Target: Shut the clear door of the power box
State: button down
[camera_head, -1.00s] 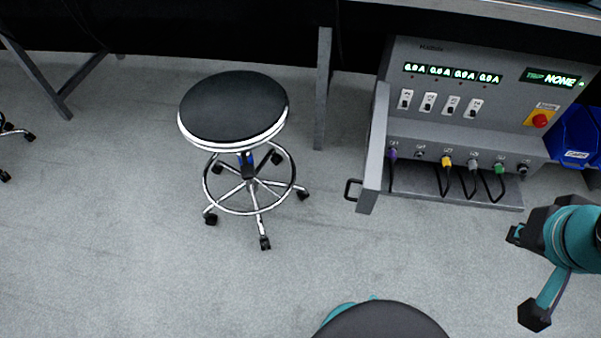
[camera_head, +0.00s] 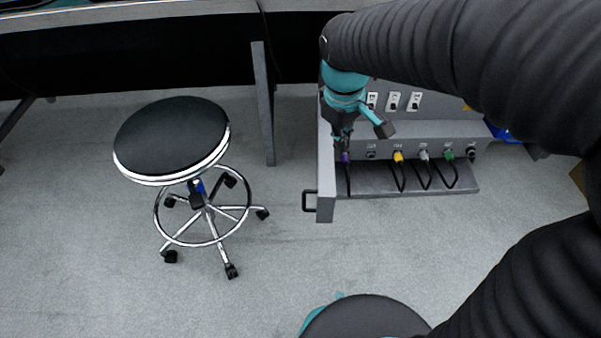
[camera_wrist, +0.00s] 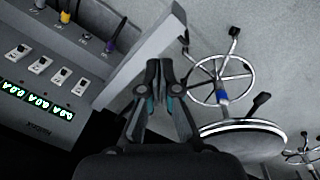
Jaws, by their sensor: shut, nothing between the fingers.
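The grey power box (camera_head: 400,130) stands at the right in the head view, its upper right part hidden behind my arm. Its door (camera_head: 325,185) stands open at the box's left side, seen nearly edge-on, with a dark handle (camera_head: 310,201) at the near end. My gripper (camera_head: 341,148) is shut and empty. In the head view it overlaps the door's upper part, in front of the box's left end. In the wrist view my fingertips (camera_wrist: 160,65) overlap the edge of the door (camera_wrist: 148,50); I cannot tell whether they touch.
Coloured plugs such as the yellow one (camera_head: 398,157) sit in the box's lower row, with black cables hanging. A round black stool (camera_head: 172,138) stands left of the box. A table leg (camera_head: 263,105) is between them. The floor (camera_head: 270,270) before the box is clear.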

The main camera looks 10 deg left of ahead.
jog(key=w+a+f+n+g+h+b, duration=0.15)
jog(key=a+f+n, duration=0.55)
jog(key=a+f, duration=0.9)
jog(key=d+f+b, duration=0.1)
jog(key=d+f, duration=0.4)
jog(key=f, duration=0.3)
jog(key=shift+s+d+h, duration=0.15)
jog(key=shift+d+h, duration=0.2)
jog(key=shift+d, duration=0.05)
jog(key=shift+d+f, duration=0.1)
jog(key=shift+d, duration=0.05)
